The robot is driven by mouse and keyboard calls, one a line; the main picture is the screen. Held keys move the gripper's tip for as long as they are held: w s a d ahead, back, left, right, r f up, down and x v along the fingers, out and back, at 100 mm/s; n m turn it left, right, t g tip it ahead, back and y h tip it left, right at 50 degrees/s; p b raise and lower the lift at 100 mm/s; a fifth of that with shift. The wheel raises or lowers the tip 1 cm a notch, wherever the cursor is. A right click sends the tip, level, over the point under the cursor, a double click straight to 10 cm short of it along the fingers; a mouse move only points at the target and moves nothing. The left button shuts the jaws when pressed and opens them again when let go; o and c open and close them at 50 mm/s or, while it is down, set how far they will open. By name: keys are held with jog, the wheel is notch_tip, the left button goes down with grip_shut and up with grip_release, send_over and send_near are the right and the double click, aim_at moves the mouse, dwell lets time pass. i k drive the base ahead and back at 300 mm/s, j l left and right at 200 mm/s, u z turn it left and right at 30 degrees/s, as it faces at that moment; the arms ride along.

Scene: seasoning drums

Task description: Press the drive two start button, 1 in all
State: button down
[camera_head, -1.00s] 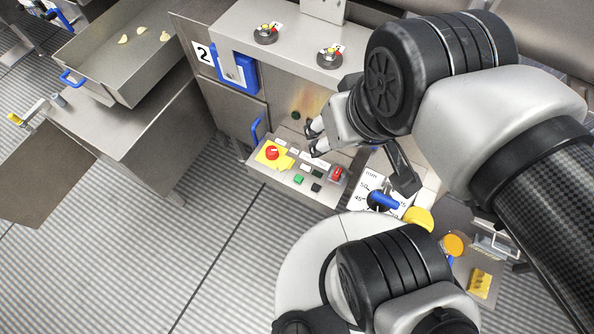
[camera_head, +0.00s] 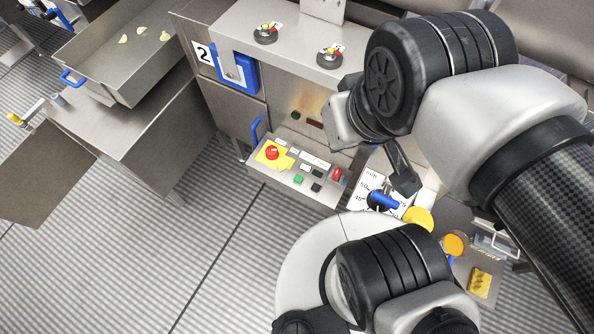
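The control panel (camera_head: 264,174) juts out below the machine face marked with a "2" sign (camera_head: 203,53). A green button (camera_head: 299,179) sits near its front edge, to the right of a red mushroom button (camera_head: 272,153) on a yellow plate; the green one looks like a start button, but its label is too small to read. Dark buttons (camera_head: 316,188) and a red rocker switch (camera_head: 337,174) lie further right. The grey body of my gripper (camera_head: 343,122) hangs above and behind the panel's right part, apart from the green button.
A dial plate with a blue knob (camera_head: 384,200) lies right of the panel, close to my arm. A blue handle (camera_head: 256,128) stands at the panel's left end. The floor in front is clear.

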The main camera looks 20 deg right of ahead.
aim_at(298, 178)
jog(key=j+z, duration=0.35)
jog(key=z, duration=0.15)
jog(key=k+j+z, duration=0.15)
jog(key=j+z, duration=0.3)
jog(key=k+j+z, duration=0.1)
jog(key=z, duration=0.4)
jog(key=k+j, duration=0.05)
jog(key=j, duration=0.05)
